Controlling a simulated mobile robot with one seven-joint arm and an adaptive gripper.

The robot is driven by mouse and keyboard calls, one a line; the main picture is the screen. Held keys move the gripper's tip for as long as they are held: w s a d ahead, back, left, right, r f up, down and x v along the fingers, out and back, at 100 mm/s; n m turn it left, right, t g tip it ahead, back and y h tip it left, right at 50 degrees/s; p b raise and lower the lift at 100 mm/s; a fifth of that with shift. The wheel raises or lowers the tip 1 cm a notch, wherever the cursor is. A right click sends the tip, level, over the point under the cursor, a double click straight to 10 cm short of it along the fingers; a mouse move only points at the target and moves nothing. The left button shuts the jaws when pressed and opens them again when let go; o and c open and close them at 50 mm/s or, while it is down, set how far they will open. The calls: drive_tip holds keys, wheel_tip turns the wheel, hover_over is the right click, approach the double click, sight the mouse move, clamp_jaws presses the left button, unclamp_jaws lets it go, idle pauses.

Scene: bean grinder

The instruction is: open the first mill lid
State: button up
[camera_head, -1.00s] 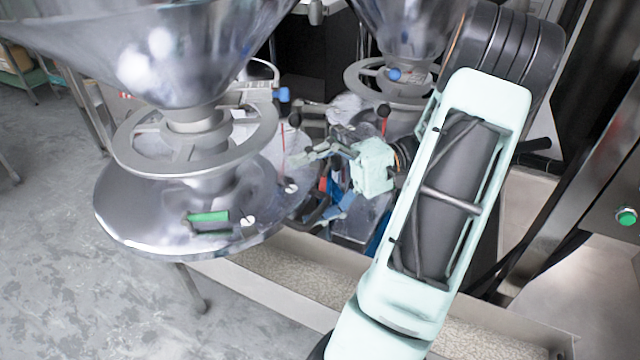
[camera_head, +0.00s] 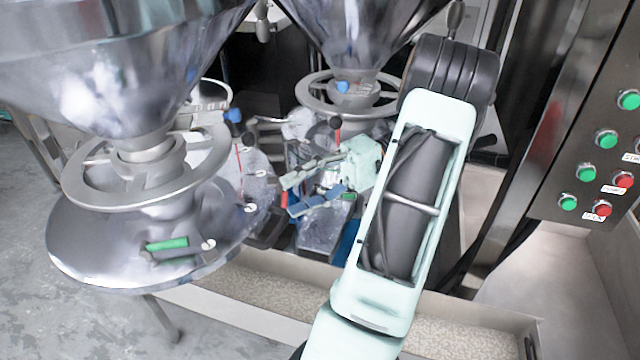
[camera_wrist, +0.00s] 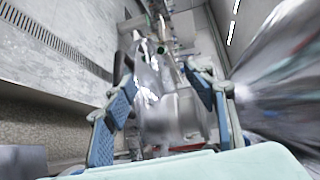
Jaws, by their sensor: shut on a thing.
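The near mill has a wide round metal body (camera_head: 105,250) at the left of the head view, with a green label on top and a handwheel (camera_head: 70,185) above it. A second mill with its own handwheel (camera_head: 310,95) stands farther back. I cannot pick out a lid for certain. My gripper (camera_head: 288,196) is just right of the near mill's round body, pointing left. In the wrist view my gripper (camera_wrist: 160,77) has its blue-padded fingers on either side of a shiny metal part (camera_wrist: 168,115). It is shut on that part; the contact itself is not clear.
A large metal hopper (camera_head: 120,60) hangs over the near mill. A panel with green and red buttons (camera_head: 585,172) is at the right. A long metal trough (camera_head: 245,312) runs along the front. The floor (camera_head: 50,320) is clear at the lower left.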

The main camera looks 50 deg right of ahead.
drive_tip(key=shift+d+f, duration=0.2)
drive_tip(key=shift+d, duration=0.25)
drive_tip(key=shift+c, duration=0.4)
drive_tip(key=shift+f+p+v, duration=0.15)
drive_tip(key=shift+p+v, duration=0.35)
drive_tip(key=shift+v, duration=0.4)
drive_tip(key=shift+f+p+v, duration=0.2)
drive_tip(key=shift+p+v, duration=0.3)
drive_tip(key=shift+v, duration=0.35)
drive_tip(key=shift+w, duration=0.15)
